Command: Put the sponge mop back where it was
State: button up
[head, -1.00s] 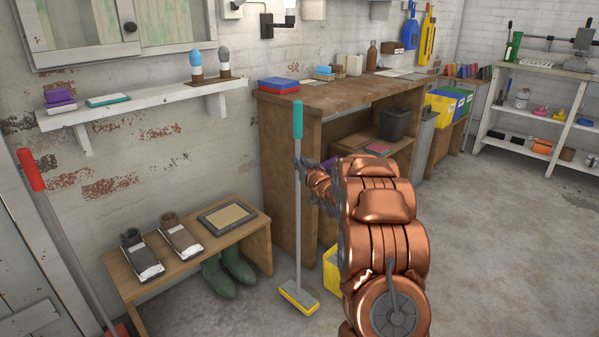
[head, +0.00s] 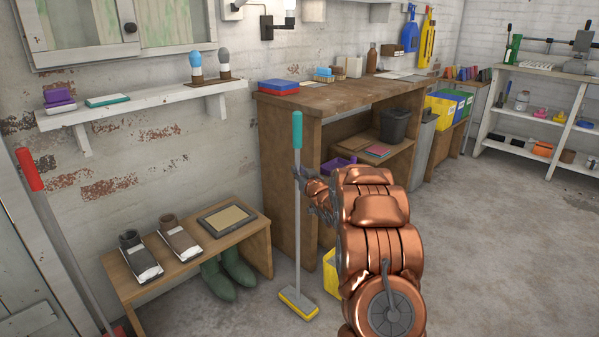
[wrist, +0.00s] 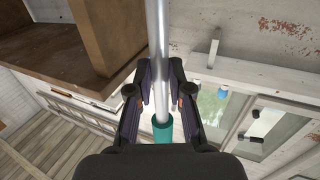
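The sponge mop (head: 298,215) is upright in front of the wooden workbench, with a teal grip on top, a grey pole and a yellow sponge head near the floor. I cannot tell whether the sponge touches the floor. My gripper (head: 304,174) is shut on the pole a little below the teal grip. In the wrist view my gripper (wrist: 160,88) has a finger on each side of the grey pole (wrist: 158,45), and the teal grip (wrist: 163,128) lies close to the palm. My arm hides part of the area behind it.
A low wooden bench (head: 205,249) with shoes stands left of the mop, green boots (head: 222,277) under it. The workbench (head: 284,160) is just behind. A yellow container (head: 331,271) sits right of the mop head. A red-handled tool (head: 60,235) leans at far left.

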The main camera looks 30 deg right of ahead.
jog(key=o, duration=0.3)
jog(key=shift+o, duration=0.2)
jog(key=shift+r, duration=0.1)
jog(key=s+a+p, duration=0.1)
jog(key=s+a, duration=0.1)
jog(key=s, duration=1)
jog(key=shift+r, duration=0.1)
